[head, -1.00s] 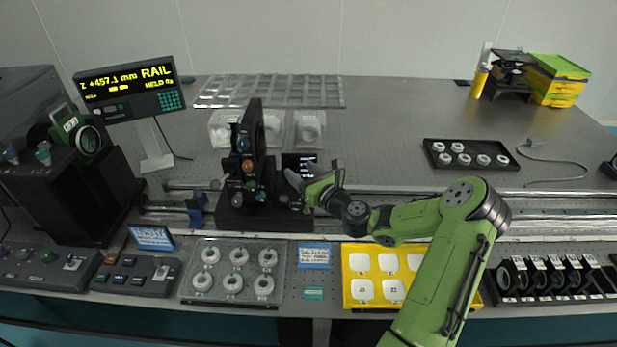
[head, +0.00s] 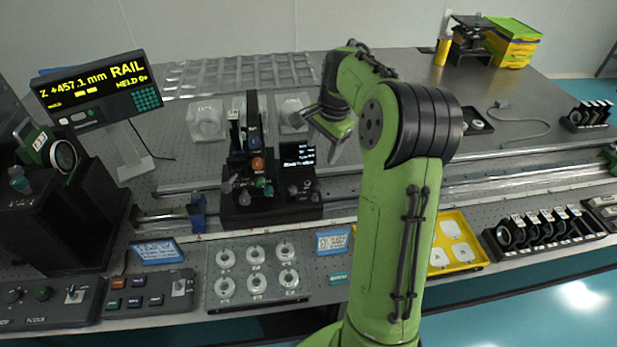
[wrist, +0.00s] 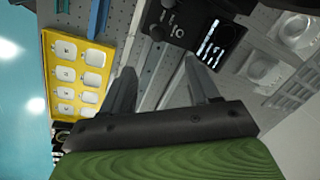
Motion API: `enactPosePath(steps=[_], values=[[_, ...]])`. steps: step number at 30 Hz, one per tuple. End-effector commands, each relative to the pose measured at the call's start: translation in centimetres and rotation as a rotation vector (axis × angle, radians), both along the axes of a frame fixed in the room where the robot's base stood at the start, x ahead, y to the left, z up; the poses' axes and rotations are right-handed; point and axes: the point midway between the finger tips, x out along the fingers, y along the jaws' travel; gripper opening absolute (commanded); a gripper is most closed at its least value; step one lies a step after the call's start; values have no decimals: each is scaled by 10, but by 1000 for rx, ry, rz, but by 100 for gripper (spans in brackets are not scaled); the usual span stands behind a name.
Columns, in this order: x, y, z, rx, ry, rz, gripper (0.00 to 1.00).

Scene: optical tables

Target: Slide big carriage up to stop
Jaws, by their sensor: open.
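The big black carriage (head: 271,205) stands on the rail at left of centre, bearing an upright black plate with coloured knobs and a small lit screen. A blue clamp-like block (head: 198,212), apparently the stop, sits on the rail just left of it, with a narrow gap seeming to show between them. My gripper (head: 325,132) is open and empty, raised beyond and right of the carriage, clear of it. In the wrist view its two fingers (wrist: 160,88) point toward the table with nothing between them; part of the carriage (wrist: 172,22) shows beyond.
The display (head: 98,93) reads Z +457.1 mm, RAIL, HELD. The rail (head: 500,180) runs free to the right. A tray of round optics (head: 258,295), a yellow tray (head: 468,262) and a row of black mounts (head: 540,232) line the front. Clear boxes (head: 206,120) stand behind.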

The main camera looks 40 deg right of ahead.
Motion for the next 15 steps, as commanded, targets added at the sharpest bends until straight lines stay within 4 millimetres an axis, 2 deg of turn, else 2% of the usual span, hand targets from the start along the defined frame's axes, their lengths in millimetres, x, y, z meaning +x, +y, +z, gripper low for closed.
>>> enactPosePath(steps=[15], values=[[22,3,-123,7,5,-1,60]])
